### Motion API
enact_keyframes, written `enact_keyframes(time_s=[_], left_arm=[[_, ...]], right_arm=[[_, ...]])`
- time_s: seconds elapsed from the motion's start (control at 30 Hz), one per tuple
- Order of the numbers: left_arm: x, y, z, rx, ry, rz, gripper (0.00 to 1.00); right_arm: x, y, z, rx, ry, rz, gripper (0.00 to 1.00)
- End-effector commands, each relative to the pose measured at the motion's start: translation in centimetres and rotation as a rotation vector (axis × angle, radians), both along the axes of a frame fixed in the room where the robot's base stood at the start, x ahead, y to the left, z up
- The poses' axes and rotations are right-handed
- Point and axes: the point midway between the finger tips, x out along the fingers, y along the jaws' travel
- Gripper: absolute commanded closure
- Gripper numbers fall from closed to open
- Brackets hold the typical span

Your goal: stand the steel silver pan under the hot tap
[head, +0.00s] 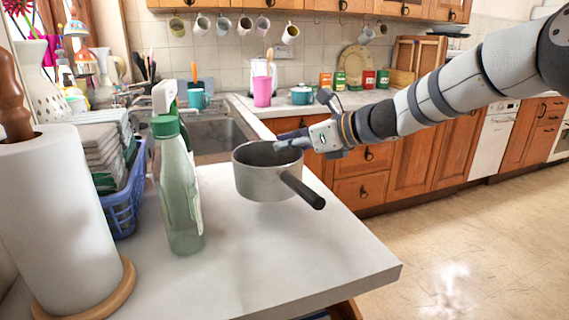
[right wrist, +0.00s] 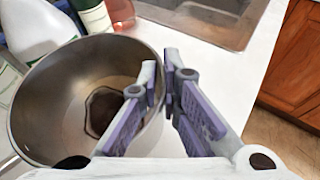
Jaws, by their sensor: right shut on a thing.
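The steel silver pan (head: 254,182) is upright at the right side of the near worktop, its dark handle (head: 302,190) pointing toward the front right. My right gripper (head: 284,143) is shut on the pan's far right rim. The right wrist view shows the fingers (right wrist: 163,72) on either side of the pan wall (right wrist: 60,75), with a dark patch in its bottom. I cannot tell whether the pan touches the worktop. The tap (head: 128,97) by the sink is small and partly hidden behind bottles; which is hot is unclear. My left gripper is out of view.
The sink (head: 215,134) lies behind the pan. A green-capped bottle (head: 178,190), a blue rack (head: 126,200) of plates and a paper roll (head: 60,215) stand to the left. The worktop's front right (head: 300,265) is clear. A pink cup (head: 262,92) stands beyond the sink.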

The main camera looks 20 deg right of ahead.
Motion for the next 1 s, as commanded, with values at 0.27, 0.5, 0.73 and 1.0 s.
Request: enact_keyframes(time_s=[0.27, 0.5, 0.73, 1.0], left_arm=[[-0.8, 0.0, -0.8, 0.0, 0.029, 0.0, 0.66], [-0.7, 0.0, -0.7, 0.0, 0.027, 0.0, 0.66], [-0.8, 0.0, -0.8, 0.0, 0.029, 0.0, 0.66], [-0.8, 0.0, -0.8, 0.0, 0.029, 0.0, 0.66]], right_arm=[[1.5, -0.4, -3.9, 0.004, 0.003, 0.0, 1.0], [1.4, -0.4, -4.5, 0.002, -0.005, -0.001, 1.0], [1.4, -0.4, -4.9, 0.0, -0.002, -0.001, 0.88], [1.4, -0.4, -4.9, 0.0, -0.002, -0.001, 0.74]])
